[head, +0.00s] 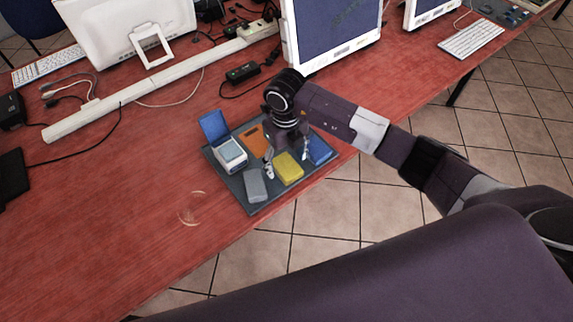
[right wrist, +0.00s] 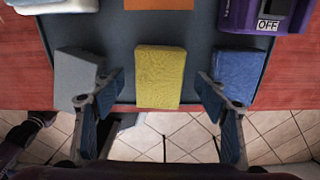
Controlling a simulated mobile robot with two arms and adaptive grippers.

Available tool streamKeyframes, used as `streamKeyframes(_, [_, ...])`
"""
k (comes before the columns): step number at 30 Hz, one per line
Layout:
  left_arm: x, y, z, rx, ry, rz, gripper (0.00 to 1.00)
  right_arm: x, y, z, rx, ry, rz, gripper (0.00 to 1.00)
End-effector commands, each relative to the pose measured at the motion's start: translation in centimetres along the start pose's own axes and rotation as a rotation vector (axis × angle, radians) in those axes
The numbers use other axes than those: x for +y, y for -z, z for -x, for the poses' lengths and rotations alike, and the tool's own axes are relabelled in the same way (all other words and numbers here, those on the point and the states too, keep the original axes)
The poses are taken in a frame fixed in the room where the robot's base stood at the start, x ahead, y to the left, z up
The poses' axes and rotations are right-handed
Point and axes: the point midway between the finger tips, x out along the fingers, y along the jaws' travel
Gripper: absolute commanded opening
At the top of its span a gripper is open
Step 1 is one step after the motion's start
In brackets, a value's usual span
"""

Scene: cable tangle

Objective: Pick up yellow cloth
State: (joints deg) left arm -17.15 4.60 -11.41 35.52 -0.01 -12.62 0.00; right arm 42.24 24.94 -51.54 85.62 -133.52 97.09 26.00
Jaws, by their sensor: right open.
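The yellow cloth (head: 288,168) is a flat, rectangular, sponge-like block on a dark tray (head: 262,207). It also shows in the middle of the right wrist view (right wrist: 160,77). My right gripper (head: 287,161) is open above it, and its fingers reach down on either side. In the right wrist view, the fingers (right wrist: 150,92) stand to the left and right of the cloth, apart from it, overlapping the grey and blue blocks in the picture. Nothing is between the fingers in their grip. My left gripper is not in view.
A grey block (head: 255,186) and a blue block (head: 319,150) flank the cloth. An orange piece (head: 254,140) and a white box with blue lid (head: 230,154) lie behind. A purple thing marked OFF (right wrist: 262,18) shows too. The red table's (head: 120,220) left front is mostly clear.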

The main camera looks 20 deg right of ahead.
Motion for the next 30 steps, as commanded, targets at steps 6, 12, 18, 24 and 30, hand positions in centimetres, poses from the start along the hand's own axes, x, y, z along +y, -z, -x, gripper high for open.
streamKeyframes(6, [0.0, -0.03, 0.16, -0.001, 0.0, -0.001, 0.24, 0.08, -0.02, -1.03, -0.001, -0.001, 0.001, 0.67])
streamKeyframes(12, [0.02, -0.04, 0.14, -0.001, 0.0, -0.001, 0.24, 0.08, -0.02, -1.0, -0.001, -0.001, 0.001, 0.59])
streamKeyframes(18, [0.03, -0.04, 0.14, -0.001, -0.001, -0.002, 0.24, 0.07, -0.02, -0.98, -0.001, -0.001, 0.001, 0.37])
streamKeyframes(24, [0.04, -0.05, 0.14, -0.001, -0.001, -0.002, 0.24, 0.06, -0.03, -0.97, -0.001, -0.001, 0.001, 0.25])
streamKeyframes(30, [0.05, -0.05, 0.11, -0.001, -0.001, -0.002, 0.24, 0.05, -0.06, -0.77, -0.002, -0.001, 0.001, 0.25])
